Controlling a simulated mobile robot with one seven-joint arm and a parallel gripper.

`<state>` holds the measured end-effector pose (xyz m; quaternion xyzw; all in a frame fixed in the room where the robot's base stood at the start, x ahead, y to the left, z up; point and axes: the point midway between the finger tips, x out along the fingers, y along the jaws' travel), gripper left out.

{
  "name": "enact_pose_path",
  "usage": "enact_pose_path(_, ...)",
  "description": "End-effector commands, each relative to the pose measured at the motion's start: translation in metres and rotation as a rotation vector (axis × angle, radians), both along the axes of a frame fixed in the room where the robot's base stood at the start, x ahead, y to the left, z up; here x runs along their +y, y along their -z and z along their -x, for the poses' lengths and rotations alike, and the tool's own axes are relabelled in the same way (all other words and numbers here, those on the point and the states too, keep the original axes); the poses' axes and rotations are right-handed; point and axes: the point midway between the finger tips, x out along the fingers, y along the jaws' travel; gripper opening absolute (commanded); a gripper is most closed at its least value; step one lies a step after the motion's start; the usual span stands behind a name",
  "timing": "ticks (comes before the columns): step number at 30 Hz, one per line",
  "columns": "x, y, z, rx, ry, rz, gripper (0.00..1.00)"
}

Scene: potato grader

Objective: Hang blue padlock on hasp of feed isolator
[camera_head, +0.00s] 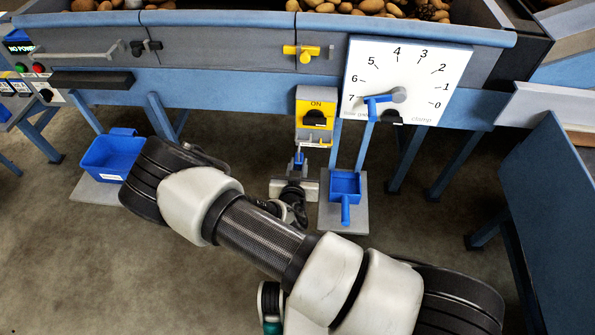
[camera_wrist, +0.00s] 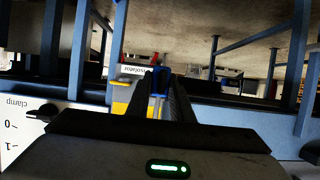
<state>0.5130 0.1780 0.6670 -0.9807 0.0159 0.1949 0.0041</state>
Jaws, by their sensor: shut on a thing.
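The feed isolator (camera_head: 315,108) is a grey and yellow box on the blue frame, with a black knob beside the word ON. My gripper (camera_head: 297,168) is below the isolator and shut on the blue padlock (camera_head: 299,157). In the wrist view, the padlock (camera_wrist: 158,84) is between my two dark fingers (camera_wrist: 163,96), in front of the isolator (camera_wrist: 124,92) and its label. The padlock looks close under the hasp. I cannot tell whether its shackle touches or passes through it.
A white dial plate (camera_head: 425,70) with a blue pointer stands right of the isolator. A blue scoop (camera_head: 345,185) lies on a grey plate below. A blue bin (camera_head: 107,160) is at left. Blue legs stand around. A yellow latch (camera_head: 303,52) sits above.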

Motion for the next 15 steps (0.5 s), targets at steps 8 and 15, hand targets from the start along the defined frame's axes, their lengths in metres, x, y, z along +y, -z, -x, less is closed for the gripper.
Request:
enact_pose_path(8,-0.001,-0.001,-0.024,-0.002,0.000,0.000,0.00)
enact_pose_path(15,-0.002,0.000,-0.043,-0.001,0.001,0.000,0.00)
